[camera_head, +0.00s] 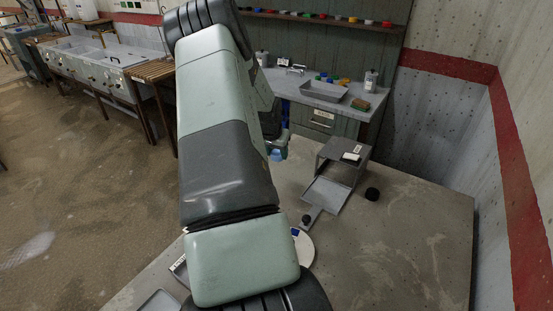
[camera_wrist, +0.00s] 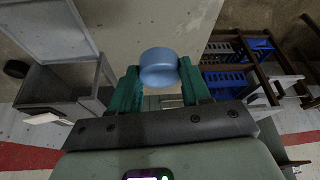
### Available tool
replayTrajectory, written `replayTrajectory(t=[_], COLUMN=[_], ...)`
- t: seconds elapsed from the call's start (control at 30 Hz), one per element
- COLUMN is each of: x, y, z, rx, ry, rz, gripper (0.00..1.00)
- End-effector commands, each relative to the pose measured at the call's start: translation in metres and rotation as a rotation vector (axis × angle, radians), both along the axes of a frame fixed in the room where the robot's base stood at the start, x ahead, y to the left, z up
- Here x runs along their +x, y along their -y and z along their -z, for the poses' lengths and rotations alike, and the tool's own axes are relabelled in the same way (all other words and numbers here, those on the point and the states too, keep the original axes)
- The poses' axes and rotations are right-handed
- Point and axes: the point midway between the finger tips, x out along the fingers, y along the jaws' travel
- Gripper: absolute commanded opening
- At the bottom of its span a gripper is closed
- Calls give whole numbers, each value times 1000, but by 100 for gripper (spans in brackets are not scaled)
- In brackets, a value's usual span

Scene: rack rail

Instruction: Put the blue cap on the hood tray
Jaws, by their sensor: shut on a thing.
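The blue cap (camera_wrist: 158,67) is between the two green fingers of my gripper (camera_wrist: 160,90) in the wrist view. My gripper is shut on it. In the head view the cap (camera_head: 278,155) shows small below my gripper (camera_head: 277,143), mostly hidden by my arm. The grey hood tray (camera_head: 327,192) lies in front of the small grey hood (camera_head: 344,152), to the right of and nearer than the cap. The tray also shows at the upper left of the wrist view (camera_wrist: 58,28), apart from the cap.
A white block (camera_head: 351,157) lies on the hood. A black round piece (camera_head: 372,194) stands right of the tray. A dark knob (camera_head: 305,219) and a white disc (camera_head: 304,248) are nearer, partly behind my arm. The table's right side is clear.

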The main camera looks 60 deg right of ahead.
Motion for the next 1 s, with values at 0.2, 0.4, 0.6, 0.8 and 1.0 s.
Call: replayTrajectory(t=[0.2,0.4,0.6,0.8,1.0], x=[0,0,-13,-81,-150], y=[0,0,3,11,8], z=[-1,-1,2,12,20], rx=[0,0,1,5,4], ry=[0,0,-1,-7,-5], rz=[-1,-1,16,92,162], gripper=[30,30,30,30,30])
